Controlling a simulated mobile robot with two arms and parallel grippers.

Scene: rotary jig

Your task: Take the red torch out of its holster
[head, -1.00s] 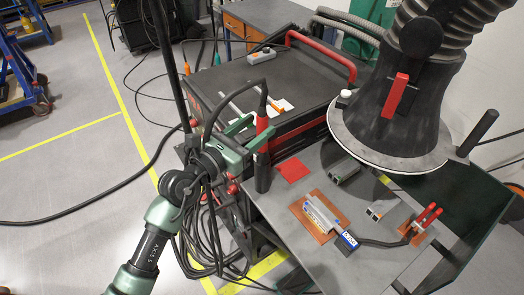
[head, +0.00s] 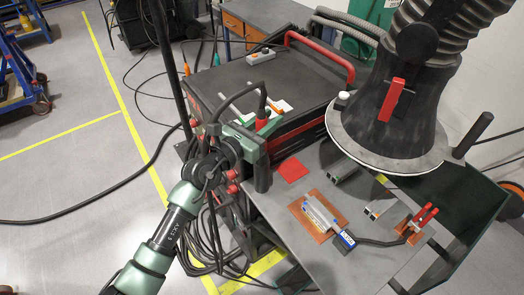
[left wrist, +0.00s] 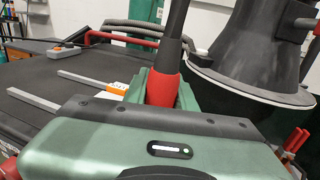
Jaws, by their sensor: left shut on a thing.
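The red torch (head: 262,128) stands about upright at the front edge of the welding machine, with a black neck and cable rising from its top. My left gripper (head: 259,127) is shut on its red body. In the left wrist view the red torch (left wrist: 163,89) shows between the two green fingers of my left gripper (left wrist: 163,82). The dark tubular holster (head: 262,178) is directly below the torch at the table's corner. My gripper hides the torch's lower part, so I cannot tell how deep it sits in the holster. My right gripper is not in view.
The grey table (head: 377,262) carries a red square (head: 292,170), metal workpieces on an orange plate (head: 303,222) and a red clamp (head: 424,217). A large extraction hood (head: 390,130) hangs at the right. The black machine (head: 300,85) has a red handle (head: 322,54). Loose cables hang below my left arm.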

